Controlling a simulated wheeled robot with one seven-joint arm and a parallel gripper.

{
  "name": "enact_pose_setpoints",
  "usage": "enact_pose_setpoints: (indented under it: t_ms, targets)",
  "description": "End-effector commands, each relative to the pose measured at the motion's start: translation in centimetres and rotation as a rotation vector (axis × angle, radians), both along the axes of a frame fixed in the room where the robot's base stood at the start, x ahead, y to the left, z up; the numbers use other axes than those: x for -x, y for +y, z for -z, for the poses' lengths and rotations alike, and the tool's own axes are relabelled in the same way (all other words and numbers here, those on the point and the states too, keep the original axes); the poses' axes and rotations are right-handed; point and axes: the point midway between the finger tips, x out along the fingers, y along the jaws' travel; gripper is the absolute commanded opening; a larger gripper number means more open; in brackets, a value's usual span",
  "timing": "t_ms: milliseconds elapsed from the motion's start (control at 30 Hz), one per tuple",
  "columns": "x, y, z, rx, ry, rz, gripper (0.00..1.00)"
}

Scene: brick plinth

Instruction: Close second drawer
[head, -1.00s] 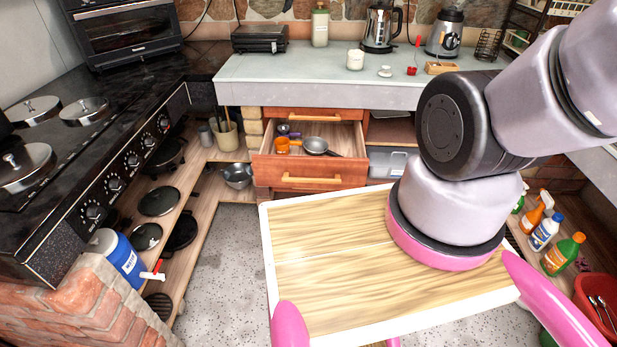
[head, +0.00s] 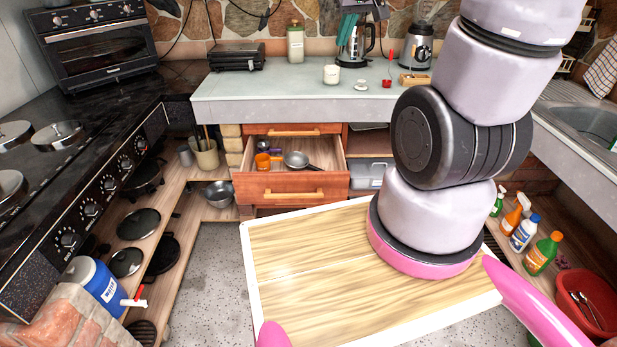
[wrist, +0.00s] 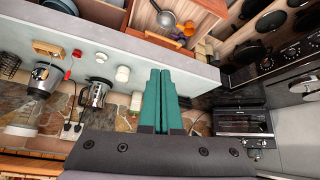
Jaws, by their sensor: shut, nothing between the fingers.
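The second drawer (head: 262,188) is pulled out below a closed top drawer (head: 268,130) in the head view. It has a wooden front with a long light handle (head: 290,194). Inside are a grey pan (head: 297,159) and an orange cup (head: 263,161). In the wrist view the open drawer (wrist: 205,18) appears inverted at the top. My gripper (head: 350,22) has teal fingers and shows high in the head view, in front of the kettle and well above the drawer. In the wrist view my gripper (wrist: 160,75) is shut and empty, apart from the drawer.
A pale counter (head: 290,85) juts out above the drawers, with a kettle (head: 358,45), blender (head: 417,45) and jars on it. A stove (head: 60,190) stands at left. Spray bottles (head: 520,225) and a red bucket (head: 585,300) are at right. Speckled floor lies before the drawer.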

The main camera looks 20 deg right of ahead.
Motion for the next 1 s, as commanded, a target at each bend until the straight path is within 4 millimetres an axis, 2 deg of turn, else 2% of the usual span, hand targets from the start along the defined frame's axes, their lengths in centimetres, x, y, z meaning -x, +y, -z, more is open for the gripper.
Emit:
enact_pose_setpoints:
  t_ms: [33,200,333,500,667,800,900,1000]
  targets:
    - [-1.4,-0.4,2.2,0.037,0.015,-0.04,0.0]
    - [-5.4,-1.3,8.6,0.157,0.019,-0.196,0.0]
    - [-7.5,-1.6,14.0,0.234,0.017,-0.326,0.0]
    - [-8.9,-1.5,21.6,0.31,0.01,-0.502,0.0]
    - [-8.7,-0.6,28.9,0.358,-0.013,-0.668,0.0]
    - [-7.3,0.5,35.1,0.383,-0.043,-0.804,0.0]
    - [-6.0,1.4,38.5,0.394,-0.072,-0.886,0.0]
    - [-4.9,2.2,40.9,0.399,-0.097,-0.943,0.0]
